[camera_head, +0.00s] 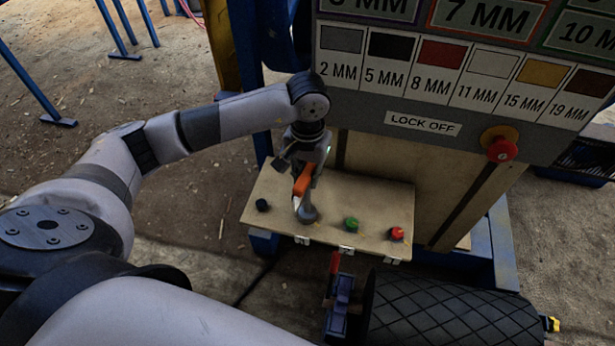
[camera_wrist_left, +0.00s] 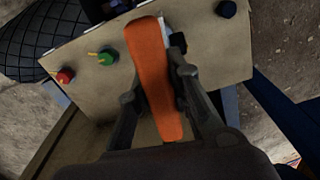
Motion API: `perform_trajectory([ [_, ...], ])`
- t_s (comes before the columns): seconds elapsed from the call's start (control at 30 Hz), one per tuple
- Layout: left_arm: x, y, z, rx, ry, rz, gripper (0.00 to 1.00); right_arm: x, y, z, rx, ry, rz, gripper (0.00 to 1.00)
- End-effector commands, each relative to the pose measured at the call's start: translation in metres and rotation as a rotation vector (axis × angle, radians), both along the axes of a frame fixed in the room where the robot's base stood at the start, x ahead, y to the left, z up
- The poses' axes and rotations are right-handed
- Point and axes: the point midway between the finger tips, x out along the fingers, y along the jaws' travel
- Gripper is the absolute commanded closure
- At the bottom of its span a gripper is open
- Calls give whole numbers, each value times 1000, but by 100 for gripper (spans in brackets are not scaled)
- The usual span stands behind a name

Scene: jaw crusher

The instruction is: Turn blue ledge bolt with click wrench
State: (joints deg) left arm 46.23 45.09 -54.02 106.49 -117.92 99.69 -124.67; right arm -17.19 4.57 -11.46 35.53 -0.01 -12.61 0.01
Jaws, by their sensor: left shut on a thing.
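My left gripper (camera_head: 302,178) is over the wooden ledge, pointing down, and is shut on the click wrench's orange handle (camera_head: 301,186). In the left wrist view the orange handle (camera_wrist_left: 152,70) lies between my two fingers (camera_wrist_left: 158,88). In the head view a grey round piece (camera_head: 308,214) shows just below the wrench; I cannot tell whether they touch. My right gripper is not in view.
The ledge (camera_head: 375,200) also bears a green bolt (camera_head: 350,224) and a red bolt (camera_head: 396,233). A panel (camera_head: 400,130) with colour swatches and a red lock-off knob (camera_head: 501,149) rises behind. A black ribbed roller (camera_head: 440,312) and a red-handled blue device (camera_head: 340,295) are in front.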

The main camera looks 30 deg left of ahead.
Motion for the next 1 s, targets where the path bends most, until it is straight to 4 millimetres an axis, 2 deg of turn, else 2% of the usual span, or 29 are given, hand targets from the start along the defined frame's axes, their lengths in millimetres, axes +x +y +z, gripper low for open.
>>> perform_trajectory([
  [0.5, 0, 0, -2, 1, -1, -128, 100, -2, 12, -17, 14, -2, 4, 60],
  [1.0, 0, 0, -3, 2, 0, -250, 100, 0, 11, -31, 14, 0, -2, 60],
])
